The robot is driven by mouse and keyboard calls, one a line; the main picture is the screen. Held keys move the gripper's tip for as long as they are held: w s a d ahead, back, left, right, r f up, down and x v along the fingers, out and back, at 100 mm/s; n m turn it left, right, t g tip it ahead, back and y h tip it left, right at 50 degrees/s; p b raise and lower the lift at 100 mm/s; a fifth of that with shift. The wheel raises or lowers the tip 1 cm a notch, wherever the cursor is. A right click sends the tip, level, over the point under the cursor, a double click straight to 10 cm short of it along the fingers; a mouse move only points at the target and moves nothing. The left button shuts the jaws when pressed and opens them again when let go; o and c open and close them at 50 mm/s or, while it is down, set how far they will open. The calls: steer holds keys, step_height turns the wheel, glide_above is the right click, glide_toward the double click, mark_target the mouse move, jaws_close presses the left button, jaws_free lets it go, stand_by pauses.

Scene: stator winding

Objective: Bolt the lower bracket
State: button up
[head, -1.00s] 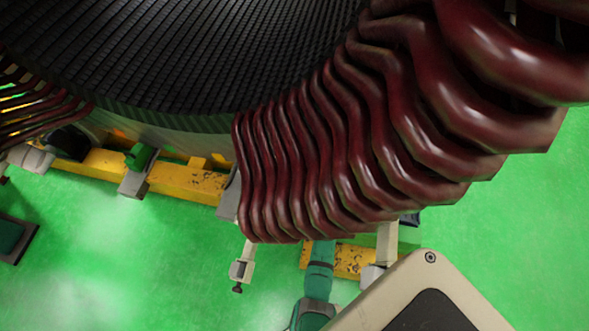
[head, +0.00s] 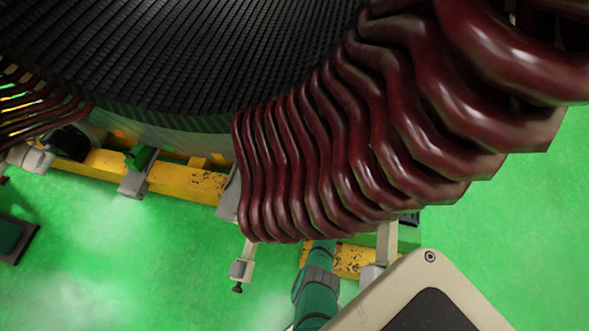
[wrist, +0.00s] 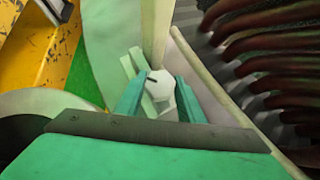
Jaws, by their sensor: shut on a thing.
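In the wrist view, my gripper (wrist: 161,98) has its two teal fingers closed around a white, roughly hexagonal bolt head (wrist: 160,80) with a dark mark on its face. A pale narrow bar (wrist: 155,30) rises behind the bolt head; it may be part of the lower bracket, but I cannot tell. The bolt's shank is not visible, so I cannot tell whether it sits in a hole. In the head view, my teal arm reaches up beneath the coils, which hide my gripper and the bolt.
Dark red winding coils (head: 330,150) overhang my arm and lie close on the right in the wrist view (wrist: 270,60). The ribbed black stator core (head: 180,60) stands above a yellow support beam (head: 185,182). Open green floor (head: 120,260) lies at lower left.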

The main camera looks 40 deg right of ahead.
stand_by(0.5)
steer(key=o, duration=1.1)
steer(key=shift+c, duration=0.2)
steer(key=shift+s, duration=0.1)
steer(key=s, duration=1)
steer(key=shift+s+a+f, duration=0.25)
steer(key=shift+a+f, duration=0.05)
steer(key=shift+a, duration=0.15)
